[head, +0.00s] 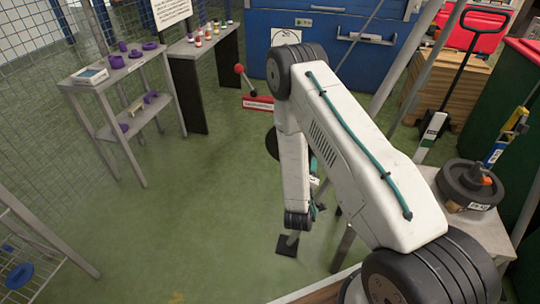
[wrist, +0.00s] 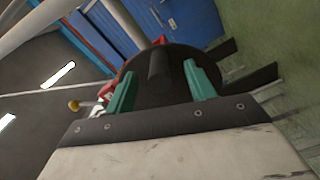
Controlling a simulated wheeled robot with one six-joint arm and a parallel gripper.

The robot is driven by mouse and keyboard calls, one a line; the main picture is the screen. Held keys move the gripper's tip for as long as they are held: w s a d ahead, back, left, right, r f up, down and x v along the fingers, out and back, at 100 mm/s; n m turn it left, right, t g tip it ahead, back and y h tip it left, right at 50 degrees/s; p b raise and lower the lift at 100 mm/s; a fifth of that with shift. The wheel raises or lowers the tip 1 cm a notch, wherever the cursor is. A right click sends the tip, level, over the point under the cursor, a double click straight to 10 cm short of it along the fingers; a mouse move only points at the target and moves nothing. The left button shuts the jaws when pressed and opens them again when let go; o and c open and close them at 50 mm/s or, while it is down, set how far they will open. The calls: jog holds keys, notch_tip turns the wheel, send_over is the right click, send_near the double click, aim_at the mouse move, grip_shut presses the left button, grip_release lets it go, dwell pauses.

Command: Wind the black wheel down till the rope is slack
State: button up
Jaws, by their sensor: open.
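The black wheel (wrist: 150,97) fills the middle of the wrist view as a dark disc. A dark rounded grip (wrist: 159,68) stands out from its face. My gripper (wrist: 160,72) is open, with one teal finger on each side of this grip. I cannot tell whether the fingers touch it. In the head view, only a dark edge of the wheel (head: 271,143) shows, to the left of my arm. The arm hides the rest of the wheel and most of my gripper. I cannot make out the rope in either view.
A red-knobbed lever (head: 240,69) and a red label plate (head: 258,103) are by the wheel. Shelves (head: 112,72) with purple items stand left. A dark round object (head: 468,184) rests on a table at right. Green floor at left (head: 190,220) is clear.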

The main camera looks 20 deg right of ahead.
jog(key=v, duration=0.6)
dwell(0.3)
dwell(0.4)
